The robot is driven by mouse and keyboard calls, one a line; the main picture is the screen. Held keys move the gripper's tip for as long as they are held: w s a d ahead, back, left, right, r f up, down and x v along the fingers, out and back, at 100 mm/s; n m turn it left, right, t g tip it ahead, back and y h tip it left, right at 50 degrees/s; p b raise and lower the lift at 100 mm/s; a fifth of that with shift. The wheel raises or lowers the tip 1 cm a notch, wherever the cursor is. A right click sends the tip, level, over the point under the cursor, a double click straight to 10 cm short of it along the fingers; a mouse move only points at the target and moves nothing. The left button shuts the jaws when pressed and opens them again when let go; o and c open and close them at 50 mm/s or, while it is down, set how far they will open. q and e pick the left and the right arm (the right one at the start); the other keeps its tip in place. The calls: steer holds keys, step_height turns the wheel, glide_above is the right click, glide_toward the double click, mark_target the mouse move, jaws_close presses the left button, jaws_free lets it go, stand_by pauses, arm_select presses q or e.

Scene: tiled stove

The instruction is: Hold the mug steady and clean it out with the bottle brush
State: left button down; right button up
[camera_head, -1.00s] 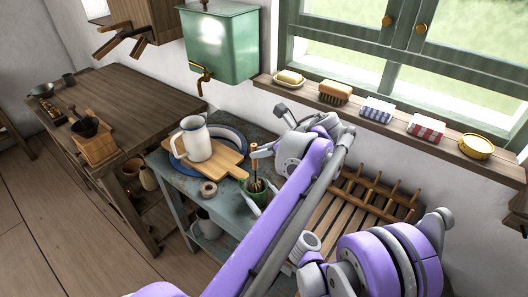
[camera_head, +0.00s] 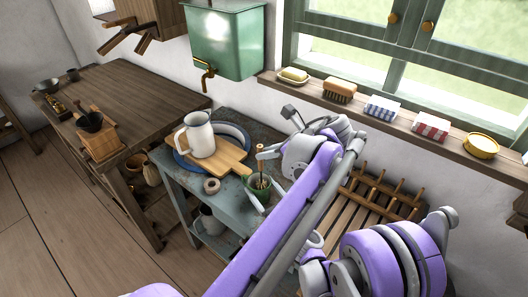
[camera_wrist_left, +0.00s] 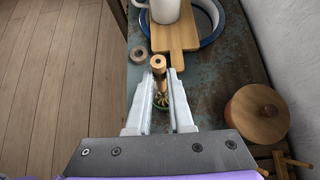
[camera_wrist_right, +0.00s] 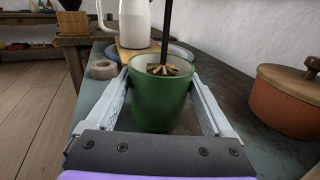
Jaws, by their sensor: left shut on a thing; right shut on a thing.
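The green mug (camera_wrist_right: 158,100) stands upright on the blue-grey worktop, also seen in the head view (camera_head: 256,186). My right gripper (camera_wrist_right: 158,80) is shut on it, one finger on each side. The bottle brush has a wooden handle (camera_wrist_left: 158,64), a dark stem (camera_wrist_right: 167,28) and tan bristles (camera_wrist_right: 163,70). The bristles show at the mug's mouth, partly inside; their lower end is hidden by the mug wall. My left gripper (camera_wrist_left: 160,76) is shut on the wooden handle above the mug. In the head view, my left gripper (camera_head: 268,152) is partly covered by its arm.
A white jug (camera_head: 200,136) stands on a wooden board (camera_head: 228,158) over a blue-rimmed plate behind the mug. A tape-like ring (camera_head: 212,185) lies left of the mug. A lidded brown pot (camera_wrist_right: 288,100) is close on the right. A slatted rack (camera_head: 350,212) lies right.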

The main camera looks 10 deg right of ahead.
arm_select(q)
steer(key=shift+w+a+f, duration=0.1)
steer(key=shift+w+a, duration=0.45)
steer(key=shift+a, duration=0.1)
steer(key=shift+s+d, duration=0.1)
steer(key=shift+d, duration=0.4)
stand_by(0.7)
steer(key=shift+r, duration=0.25)
step_height(320, 180, up, 12)
stand_by(0.8)
